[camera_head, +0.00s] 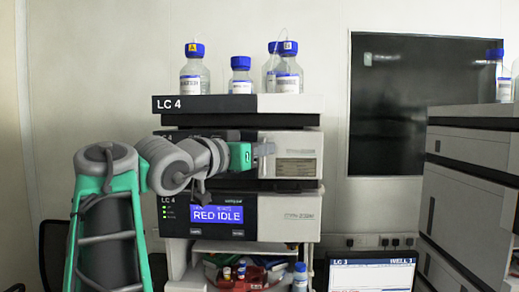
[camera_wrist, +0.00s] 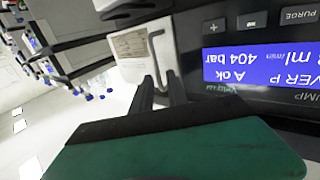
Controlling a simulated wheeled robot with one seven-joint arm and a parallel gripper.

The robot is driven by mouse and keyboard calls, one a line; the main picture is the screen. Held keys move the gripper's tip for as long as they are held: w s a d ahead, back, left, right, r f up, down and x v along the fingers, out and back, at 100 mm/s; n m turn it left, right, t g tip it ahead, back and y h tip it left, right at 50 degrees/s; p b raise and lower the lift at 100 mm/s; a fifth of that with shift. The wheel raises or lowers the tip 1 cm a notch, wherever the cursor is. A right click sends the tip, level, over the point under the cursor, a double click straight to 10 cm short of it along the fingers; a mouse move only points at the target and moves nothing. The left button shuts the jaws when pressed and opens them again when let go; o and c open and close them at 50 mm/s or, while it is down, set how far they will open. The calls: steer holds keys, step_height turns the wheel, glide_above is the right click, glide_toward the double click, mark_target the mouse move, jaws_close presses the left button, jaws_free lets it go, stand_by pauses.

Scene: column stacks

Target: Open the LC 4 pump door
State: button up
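The LC 4 pump door (camera_head: 298,160) is the pale panel on the right half of the pump module, below the top tray. It looks shut, lying in line with the module front. In the wrist view the door (camera_wrist: 130,75) carries a thin grey hooked handle (camera_wrist: 154,48). My gripper (camera_head: 264,152) is in front of the door's left part at handle height. In the wrist view the dark fingers of my gripper (camera_wrist: 161,82) stand apart, with the lower end of the handle between or just beyond them. Contact with the handle cannot be made out.
Several blue-capped bottles (camera_head: 288,75) stand on top of the stack. The RED IDLE module (camera_head: 280,215) is below the pump. The pump's lit display (camera_wrist: 245,65) is right of the handle in the wrist view. Another stack (camera_head: 470,190) stands at right, with a monitor (camera_head: 371,275) between.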

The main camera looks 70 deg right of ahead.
jaws_close()
stand_by(1.1)
